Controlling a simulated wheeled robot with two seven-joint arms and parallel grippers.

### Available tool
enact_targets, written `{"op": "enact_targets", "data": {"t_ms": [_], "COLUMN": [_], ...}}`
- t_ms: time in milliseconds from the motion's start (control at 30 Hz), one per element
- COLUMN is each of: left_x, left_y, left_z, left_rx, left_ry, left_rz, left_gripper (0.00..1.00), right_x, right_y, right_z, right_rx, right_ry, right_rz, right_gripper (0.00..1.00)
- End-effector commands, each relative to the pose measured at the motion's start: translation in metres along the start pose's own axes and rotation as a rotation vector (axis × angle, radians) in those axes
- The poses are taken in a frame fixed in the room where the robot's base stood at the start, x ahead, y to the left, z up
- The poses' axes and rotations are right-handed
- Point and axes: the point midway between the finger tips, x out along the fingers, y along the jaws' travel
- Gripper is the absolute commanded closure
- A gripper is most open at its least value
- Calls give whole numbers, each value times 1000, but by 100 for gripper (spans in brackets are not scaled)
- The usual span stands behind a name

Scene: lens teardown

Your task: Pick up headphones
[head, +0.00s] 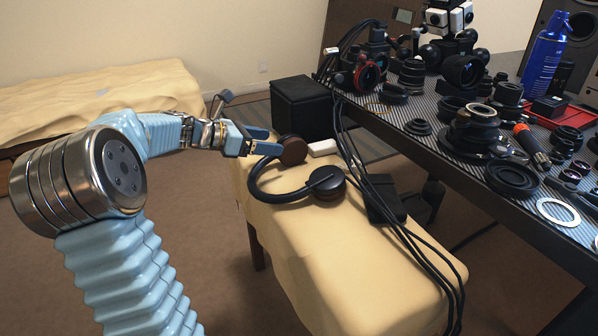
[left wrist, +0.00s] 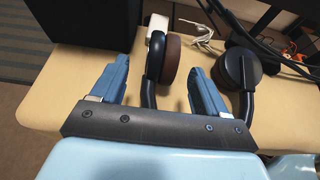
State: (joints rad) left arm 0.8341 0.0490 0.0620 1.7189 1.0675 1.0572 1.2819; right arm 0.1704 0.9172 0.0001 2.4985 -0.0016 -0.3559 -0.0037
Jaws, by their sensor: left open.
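Black over-ear headphones (head: 262,190) lie on a bench (head: 330,262) with a cream cloth cover. One earcup has a brown face and lies toward the back; the other is black and nearer the front right. My left gripper (head: 262,141) is open and empty at the bench's far left, beside the brown earcup. In the left wrist view the brown earcup (left wrist: 170,60) and its end of the headband show between the two blue fingers (left wrist: 158,85). The black earcup (left wrist: 241,70) is right of the right finger. I cannot tell whether a finger touches the headphones. My right gripper is not in view.
A black box (head: 302,106) stands behind the headphones. A small white block (head: 323,147) and a black box with cables (head: 384,204) lie on the bench. A workbench (head: 450,160) crowded with lens parts stands at right. Black cables cross the bench's right side.

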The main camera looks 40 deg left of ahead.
Motion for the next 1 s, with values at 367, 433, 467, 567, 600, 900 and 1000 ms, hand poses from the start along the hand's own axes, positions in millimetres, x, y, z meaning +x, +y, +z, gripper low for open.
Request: {"op": "enact_targets", "data": {"t_ms": [367, 433, 467, 567, 600, 900, 1000], "left_x": [45, 56, 60, 67, 68, 68, 68], "left_y": [-5, -5, -5, -5, -5, -5, -5], "left_z": [5, 5, 6, 6, 6, 6, 6], "left_rx": [1, 0, 0, -1, -1, 0, 0], "left_ry": [-1, -1, 0, 0, 0, 1, 1], "left_rz": [-2, -2, 0, 1, 2, 2, 2], "left_gripper": [26, 26, 26, 26, 26, 44, 59], "right_x": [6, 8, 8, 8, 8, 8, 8], "right_y": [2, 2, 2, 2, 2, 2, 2], "right_z": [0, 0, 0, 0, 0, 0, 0], "right_rx": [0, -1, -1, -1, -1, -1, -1], "right_ry": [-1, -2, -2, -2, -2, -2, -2], "right_rz": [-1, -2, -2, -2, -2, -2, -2], "right_gripper": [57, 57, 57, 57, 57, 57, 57]}}
